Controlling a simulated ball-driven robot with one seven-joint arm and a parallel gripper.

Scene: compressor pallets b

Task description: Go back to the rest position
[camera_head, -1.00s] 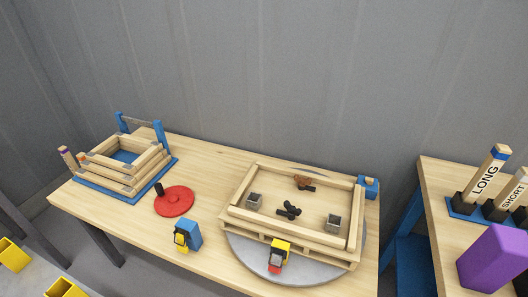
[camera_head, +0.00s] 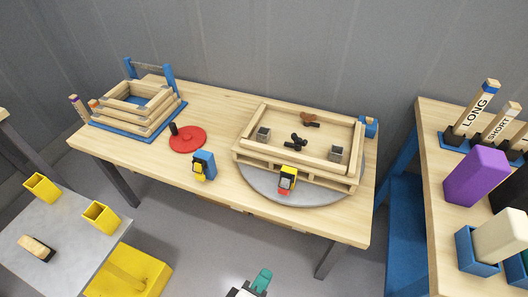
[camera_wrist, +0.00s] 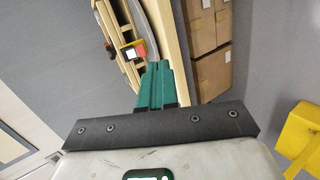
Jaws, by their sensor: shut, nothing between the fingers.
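My gripper (camera_head: 262,279) shows at the bottom edge of the head view, above the floor in front of the wooden table (camera_head: 225,210). In the wrist view its teal fingers (camera_wrist: 157,84) are together with nothing between them. The gripper is apart from the table and everything on it. Most of my arm is out of the head view.
On the table are a wooden pallet frame (camera_head: 240,156) on a grey disc (camera_head: 262,186), a red disc (camera_head: 187,140) and stacked wooden bars on a blue base (camera_head: 143,139). A second table (camera_head: 432,200) stands right, a grey one (camera_head: 55,240) left. Open floor lies in front.

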